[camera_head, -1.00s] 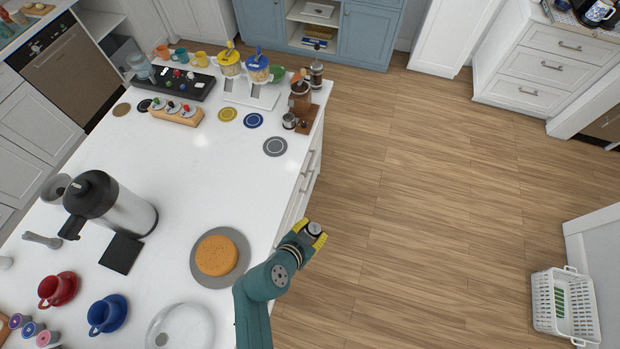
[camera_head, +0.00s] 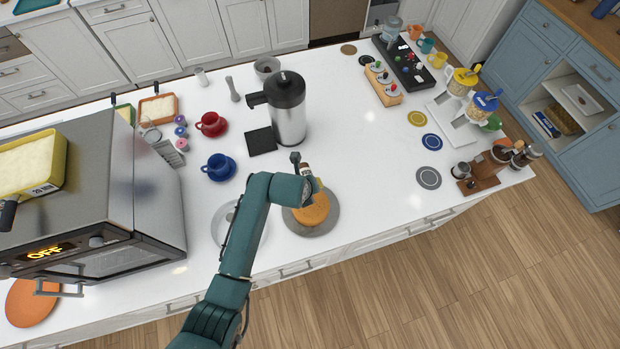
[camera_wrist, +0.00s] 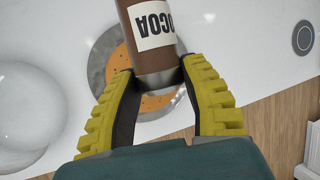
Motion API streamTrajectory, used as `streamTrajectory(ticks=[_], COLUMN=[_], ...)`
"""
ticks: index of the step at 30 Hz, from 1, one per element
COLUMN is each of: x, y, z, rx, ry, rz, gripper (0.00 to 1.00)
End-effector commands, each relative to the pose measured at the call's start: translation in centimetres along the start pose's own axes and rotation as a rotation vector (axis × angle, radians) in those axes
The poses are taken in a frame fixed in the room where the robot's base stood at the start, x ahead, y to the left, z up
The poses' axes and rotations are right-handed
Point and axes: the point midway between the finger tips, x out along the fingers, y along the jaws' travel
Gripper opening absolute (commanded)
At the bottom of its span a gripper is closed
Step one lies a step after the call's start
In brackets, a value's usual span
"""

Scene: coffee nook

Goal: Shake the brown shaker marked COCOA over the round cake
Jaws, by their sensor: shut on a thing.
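The brown shaker with a white COCOA label (camera_wrist: 152,28) is between the yellow fingers of my gripper (camera_wrist: 158,80) in the wrist view. The fingers are shut on its silver end, and the lettering appears upside down. The round orange-brown cake (camera_head: 313,212) sits on a grey round board (camera_head: 328,222) near the counter's front edge. My gripper (camera_head: 312,183) is above the cake's far part in the head view. In the wrist view the shaker hides much of the cake (camera_wrist: 117,62). I cannot tell the exact tilt or height.
A clear glass dome (camera_head: 228,226) stands just left of the cake, also in the wrist view (camera_wrist: 28,115). A steel vacuum jug (camera_head: 289,122) stands behind it, with blue (camera_head: 217,167) and red cups (camera_head: 210,124) to the left.

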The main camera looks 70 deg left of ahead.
Motion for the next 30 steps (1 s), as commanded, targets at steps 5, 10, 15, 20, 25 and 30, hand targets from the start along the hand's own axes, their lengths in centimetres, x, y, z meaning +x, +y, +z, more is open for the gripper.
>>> streamTrajectory(ticks=[5, 10, 15, 20, 25, 30], x=[1.30, 1.69, 1.78, 1.56, 1.39, 1.36], y=[0.41, 0.55, 0.57, 0.49, 0.43, 0.23], z=[-0.75, -0.90, -0.90, -0.77, -0.69, -0.93], rx=[0.055, 0.089, 0.109, 0.118, 0.118, 0.123], ry=[-0.164, -0.271, -0.340, -0.372, -0.376, -0.373], rz=[-0.026, -0.040, -0.048, -0.052, -0.053, -0.056], gripper=[0.08, 0.08, 0.08, 0.08, 0.08, 0.08])
